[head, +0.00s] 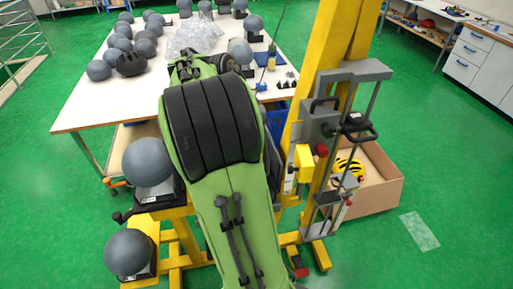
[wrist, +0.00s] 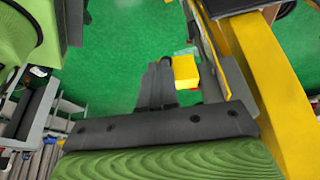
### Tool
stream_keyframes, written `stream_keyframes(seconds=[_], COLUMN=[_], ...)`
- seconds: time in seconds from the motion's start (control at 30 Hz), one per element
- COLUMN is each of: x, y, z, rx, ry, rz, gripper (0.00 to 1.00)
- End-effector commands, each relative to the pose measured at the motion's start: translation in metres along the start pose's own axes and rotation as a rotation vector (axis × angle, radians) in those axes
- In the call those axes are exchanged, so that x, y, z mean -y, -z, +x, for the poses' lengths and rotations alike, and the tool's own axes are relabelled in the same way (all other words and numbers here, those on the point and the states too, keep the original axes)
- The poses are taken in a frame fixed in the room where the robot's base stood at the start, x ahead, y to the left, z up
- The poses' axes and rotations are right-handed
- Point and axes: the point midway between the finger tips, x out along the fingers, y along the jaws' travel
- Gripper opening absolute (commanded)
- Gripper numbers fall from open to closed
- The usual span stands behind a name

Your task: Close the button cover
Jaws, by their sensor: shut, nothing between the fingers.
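A small yellow box-shaped part (head: 303,163), which looks like the button cover or its housing, is on the side of the yellow tower post (head: 337,45). A red button (head: 322,150) shows beside it, on a grey box (head: 320,122). I cannot tell how far the cover is swung. In the wrist view the yellow part (wrist: 186,71) is just right of my gripper (wrist: 162,66). My gripper is shut and empty, its dark fingertips close to the yellow part. I cannot tell whether they touch. In the head view my green arm hides the gripper.
A white table (head: 85,105) with several grey balls stands behind at left. Two grey balls on black bases, one of them low (head: 129,252), stand left of my arm. A cardboard box (head: 375,190) with a yellow-black helmet is right of the tower.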

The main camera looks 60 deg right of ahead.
Motion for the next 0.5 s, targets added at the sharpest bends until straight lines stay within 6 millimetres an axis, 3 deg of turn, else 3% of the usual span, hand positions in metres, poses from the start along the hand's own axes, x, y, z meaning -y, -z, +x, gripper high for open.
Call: stream_keyframes(seconds=[0.03,0.33,0.5], x=[-0.001,-0.001,0.000], y=[-0.001,-0.002,0.025], z=[0.017,0.083,0.090], rx=[-0.001,0.000,0.001], ry=[-0.004,-0.005,0.000], rz=[0.000,-0.003,0.000], gripper=[0.00,0.00,0.00])
